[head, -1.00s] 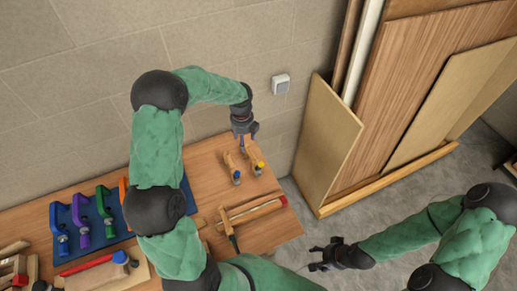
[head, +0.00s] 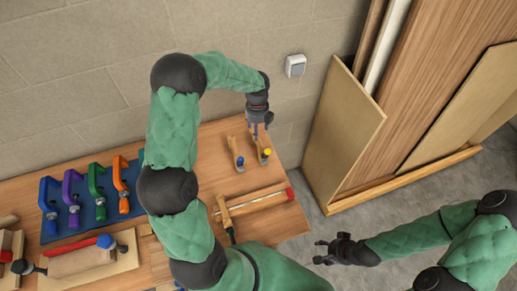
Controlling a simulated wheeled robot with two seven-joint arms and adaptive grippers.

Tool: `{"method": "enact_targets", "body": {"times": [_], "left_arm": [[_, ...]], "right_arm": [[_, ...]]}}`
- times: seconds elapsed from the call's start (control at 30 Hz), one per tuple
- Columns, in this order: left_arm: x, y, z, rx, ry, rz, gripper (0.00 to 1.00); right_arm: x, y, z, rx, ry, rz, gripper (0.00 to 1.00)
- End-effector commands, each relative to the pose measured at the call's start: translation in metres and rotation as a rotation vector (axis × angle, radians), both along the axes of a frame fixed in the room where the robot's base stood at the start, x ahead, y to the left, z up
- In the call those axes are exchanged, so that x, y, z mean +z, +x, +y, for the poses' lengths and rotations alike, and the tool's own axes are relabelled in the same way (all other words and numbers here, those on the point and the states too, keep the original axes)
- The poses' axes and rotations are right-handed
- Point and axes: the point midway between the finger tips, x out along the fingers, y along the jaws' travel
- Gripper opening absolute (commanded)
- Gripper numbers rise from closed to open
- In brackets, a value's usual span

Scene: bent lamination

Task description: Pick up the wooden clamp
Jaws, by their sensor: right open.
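Two small wooden clamp-like pieces, a left one (head: 236,151) with a blue tip and a right one (head: 260,146) with a yellow tip, lie near the back right of the workbench (head: 285,225). A longer wooden bar tool (head: 257,202) with a red end and an upright handle lies nearer the front. I cannot tell which is the wooden clamp. My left gripper (head: 260,128) points down just above and behind the two small pieces; whether it touches them is unclear. My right gripper (head: 320,252) is open and empty, off the bench's right edge.
Blue, purple, green and orange clamps (head: 96,181) stand on a blue mat at the bench's left. A wooden board with a red-and-blue tool (head: 93,252) lies in front of them. Large wood panels (head: 340,135) lean at the right. A stone wall is behind.

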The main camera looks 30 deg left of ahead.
Motion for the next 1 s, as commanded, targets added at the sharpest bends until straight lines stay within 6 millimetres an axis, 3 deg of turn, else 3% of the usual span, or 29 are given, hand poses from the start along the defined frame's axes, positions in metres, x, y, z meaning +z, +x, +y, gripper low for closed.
{"method": "enact_targets", "body": {"times": [0.33,0.57,0.9,1.0], "left_arm": [[-0.044,0.0,0.0,-0.001,-0.001,0.003,0.61],[-0.059,0.001,0.001,0.001,0.0,0.001,0.61],[-0.102,0.002,0.003,0.0,-0.002,0.003,0.61],[-0.106,0.003,0.003,0.0,-0.001,0.0,0.61]], "right_arm": [[-0.001,0.0,0.0,0.0,0.0,-0.001,0.59],[-0.001,0.0,0.0,0.0,0.0,-0.001,0.59],[0.0,0.0,0.0,0.0,0.0,-0.001,0.59],[0.0,0.0,0.0,0.0,0.0,-0.001,0.59]]}}
